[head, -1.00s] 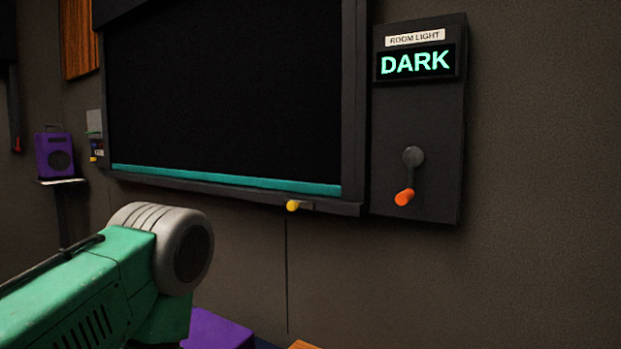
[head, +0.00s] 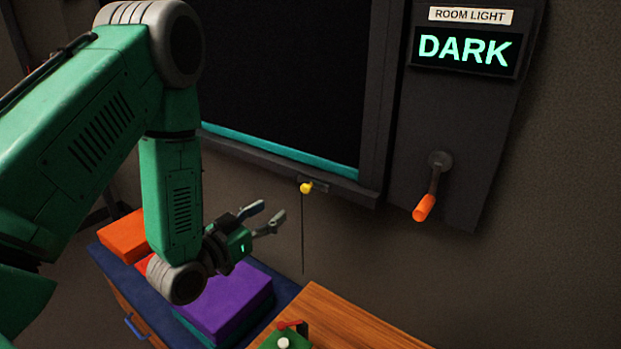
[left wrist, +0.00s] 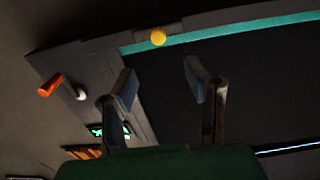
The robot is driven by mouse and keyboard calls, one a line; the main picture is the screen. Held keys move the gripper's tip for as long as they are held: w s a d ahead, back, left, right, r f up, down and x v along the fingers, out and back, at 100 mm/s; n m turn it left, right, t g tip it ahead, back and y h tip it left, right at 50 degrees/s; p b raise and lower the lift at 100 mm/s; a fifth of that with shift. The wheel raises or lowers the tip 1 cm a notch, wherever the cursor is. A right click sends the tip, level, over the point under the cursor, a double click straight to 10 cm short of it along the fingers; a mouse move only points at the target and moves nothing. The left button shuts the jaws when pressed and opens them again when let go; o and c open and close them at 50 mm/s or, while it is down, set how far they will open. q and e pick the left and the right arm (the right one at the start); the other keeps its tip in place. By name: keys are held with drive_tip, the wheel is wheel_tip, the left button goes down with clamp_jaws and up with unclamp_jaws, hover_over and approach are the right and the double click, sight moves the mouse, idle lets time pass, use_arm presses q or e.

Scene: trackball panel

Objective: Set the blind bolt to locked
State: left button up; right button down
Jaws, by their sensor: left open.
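The blind bolt has a yellow knob (head: 306,188) on a small dark mount (head: 320,184) at the bottom edge of the dark blind frame. My left gripper (head: 272,216) is open and empty, below and to the left of the knob, apart from it. In the left wrist view the yellow knob (left wrist: 158,37) shows beyond the gap between my open fingers (left wrist: 160,82). Which setting the bolt is in I cannot tell. My right gripper is not in view.
A panel with a sign reading DARK (head: 465,50) and an orange-handled crank (head: 424,207) is right of the blind. Below stand a wooden top (head: 345,318), a purple block (head: 228,303) and an orange block (head: 122,237). A thin cord or line hangs below the knob.

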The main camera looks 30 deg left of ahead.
sight(303, 189)
use_arm(q)
drive_tip(key=w, duration=0.8)
drive_tip(key=w+d, duration=0.1)
drive_tip(key=w, duration=0.3)
drive_tip(key=shift+w+p, duration=0.3)
drive_tip(key=shift+w, duration=0.05)
